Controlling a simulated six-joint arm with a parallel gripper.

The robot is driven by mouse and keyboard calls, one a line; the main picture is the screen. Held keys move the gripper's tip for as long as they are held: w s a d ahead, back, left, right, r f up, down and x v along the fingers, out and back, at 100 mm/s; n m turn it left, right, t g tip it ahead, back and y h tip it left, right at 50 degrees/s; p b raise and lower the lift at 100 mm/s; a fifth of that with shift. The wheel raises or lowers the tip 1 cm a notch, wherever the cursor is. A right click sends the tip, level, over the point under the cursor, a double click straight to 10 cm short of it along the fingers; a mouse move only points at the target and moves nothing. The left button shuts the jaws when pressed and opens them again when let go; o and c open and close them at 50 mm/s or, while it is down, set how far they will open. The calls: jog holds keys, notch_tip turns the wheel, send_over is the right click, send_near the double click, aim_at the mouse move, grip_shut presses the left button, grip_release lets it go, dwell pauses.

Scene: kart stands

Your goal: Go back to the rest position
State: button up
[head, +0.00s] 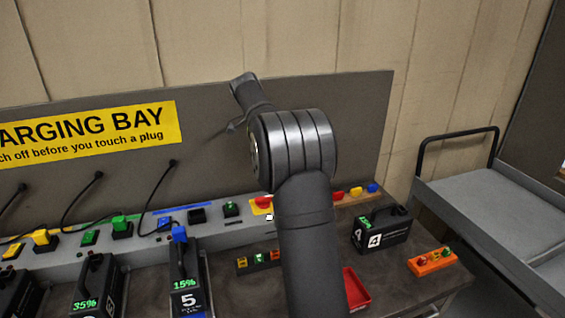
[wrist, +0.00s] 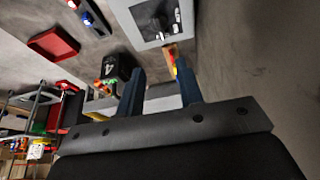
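My gripper (wrist: 158,83) shows in the wrist view with two blue fingers standing apart. Nothing is held between them; only the bench and wall show past them, some way off. The arm also hides part of the charging strip and bench.
Battery 5 (head: 186,275) and a 35% battery (head: 90,290) stand at the charging strip. Battery 4 (head: 383,228), an orange button box (head: 432,262) and a red tray (head: 356,290) are on the bench (head: 400,285). A grey cart (head: 480,200) stands right.

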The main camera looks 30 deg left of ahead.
jog(key=shift+s+a+r, duration=0.1)
jog(key=shift+r, duration=0.35)
jog(key=shift+f, duration=0.1)
jog(key=x, duration=1.7)
jog(key=shift+f, duration=0.1)
jog(key=n, duration=0.2)
jog(key=n+t+y, duration=0.1)
jog(key=n, duration=0.1)
jog(key=shift+d+n, duration=0.25)
jog(key=shift+n, duration=0.15)
jog(key=shift+n+t+y, duration=0.3)
jog(key=shift+n+y, duration=0.7)
jog(key=shift+n, duration=0.9)
